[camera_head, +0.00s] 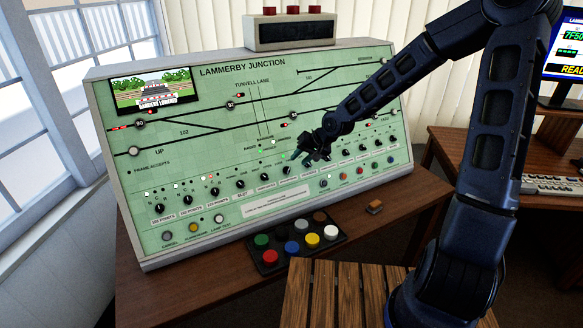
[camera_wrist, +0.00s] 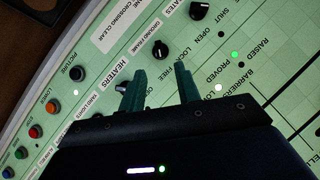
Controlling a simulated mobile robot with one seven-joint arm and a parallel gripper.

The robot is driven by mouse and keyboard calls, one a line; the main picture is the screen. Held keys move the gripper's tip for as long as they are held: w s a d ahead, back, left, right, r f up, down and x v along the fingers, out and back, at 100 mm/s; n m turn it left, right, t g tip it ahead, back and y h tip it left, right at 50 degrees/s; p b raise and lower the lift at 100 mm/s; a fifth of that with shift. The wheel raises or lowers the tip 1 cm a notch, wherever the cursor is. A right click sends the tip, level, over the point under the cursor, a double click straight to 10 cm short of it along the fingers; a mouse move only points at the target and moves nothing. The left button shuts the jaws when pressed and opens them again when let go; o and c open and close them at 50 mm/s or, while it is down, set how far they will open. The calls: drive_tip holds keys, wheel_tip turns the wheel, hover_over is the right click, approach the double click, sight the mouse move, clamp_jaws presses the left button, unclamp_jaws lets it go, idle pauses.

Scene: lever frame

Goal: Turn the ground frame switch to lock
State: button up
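The ground frame switch (camera_wrist: 160,50) is a black rotary knob on the green panel, beside its white "GROUND FRAME" label in the wrist view. The words for its positions, including "LOCK", are printed next to it. My gripper (camera_wrist: 161,68) is open and empty, with the knob just past the gap between its two fingertips. I cannot tell whether the fingers touch the panel. In the head view my gripper (camera_head: 293,156) is close to the panel's row of knobs, whose labels there are too small to read surely.
The heaters knob (camera_wrist: 122,88) is right beside the left finger. The gates knob (camera_wrist: 200,10) and picture knob (camera_wrist: 78,74) stand farther off. Below the panel (camera_head: 200,90), a black box of coloured buttons (camera_head: 268,258) and a small orange block (camera_head: 375,207) lie on the desk.

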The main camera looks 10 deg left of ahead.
sight(289, 168)
drive_tip(key=shift+x, duration=3.4)
drive_tip(key=c, duration=0.7)
